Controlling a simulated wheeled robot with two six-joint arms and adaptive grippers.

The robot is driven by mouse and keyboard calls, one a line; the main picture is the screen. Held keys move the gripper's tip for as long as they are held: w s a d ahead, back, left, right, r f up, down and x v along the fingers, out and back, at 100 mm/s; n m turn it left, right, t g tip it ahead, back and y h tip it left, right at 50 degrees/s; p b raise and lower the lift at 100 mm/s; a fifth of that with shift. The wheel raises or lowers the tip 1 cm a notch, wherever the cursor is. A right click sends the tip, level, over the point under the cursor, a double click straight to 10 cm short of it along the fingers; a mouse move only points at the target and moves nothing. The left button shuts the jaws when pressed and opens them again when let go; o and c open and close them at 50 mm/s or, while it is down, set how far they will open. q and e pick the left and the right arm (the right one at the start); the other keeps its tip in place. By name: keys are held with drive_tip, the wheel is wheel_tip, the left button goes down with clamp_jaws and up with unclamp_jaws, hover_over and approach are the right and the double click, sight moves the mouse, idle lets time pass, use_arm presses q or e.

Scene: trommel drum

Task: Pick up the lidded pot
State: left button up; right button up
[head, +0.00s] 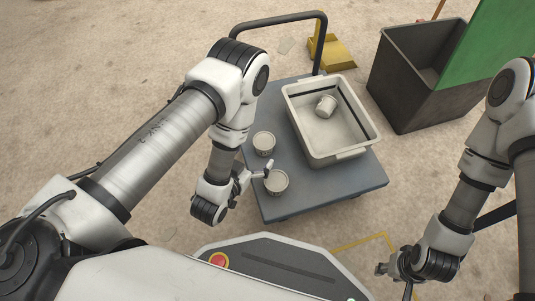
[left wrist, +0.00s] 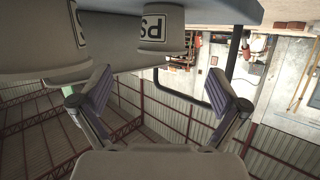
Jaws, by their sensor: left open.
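Two pale grey, round pots stand upright on the cart, a nearer pot (head: 277,183) and a farther pot (head: 264,143). A third pot (head: 326,106) lies tilted inside the tote. At this size I cannot tell for sure which of them has a lid. My left gripper (head: 259,173) is open and empty, beside the nearer pot on its left. In the left wrist view my fingers (left wrist: 160,105) are spread, with pale labelled pots (left wrist: 150,30) above them in the upside-down picture. My right gripper (head: 388,268) is low at the right, away from the cart; its jaw state is unclear.
The pale tote (head: 357,153) takes up the right part of the grey cart (head: 300,195), which has a black handle (head: 275,18). A dark bin (head: 395,90) with a green panel stands at the back right. A yellow object (head: 335,55) lies behind the cart. The floor at left is clear.

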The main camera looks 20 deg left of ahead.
sight(263, 142)
use_arm(q)
drive_tip(key=b+x, duration=0.5)
drive_tip(key=x, duration=0.2)
drive_tip(key=shift+w, duration=0.4)
drive_tip(key=shift+r, duration=0.15)
drive_tip(key=shift+c, duration=0.4)
drive_tip(key=c, duration=0.9)
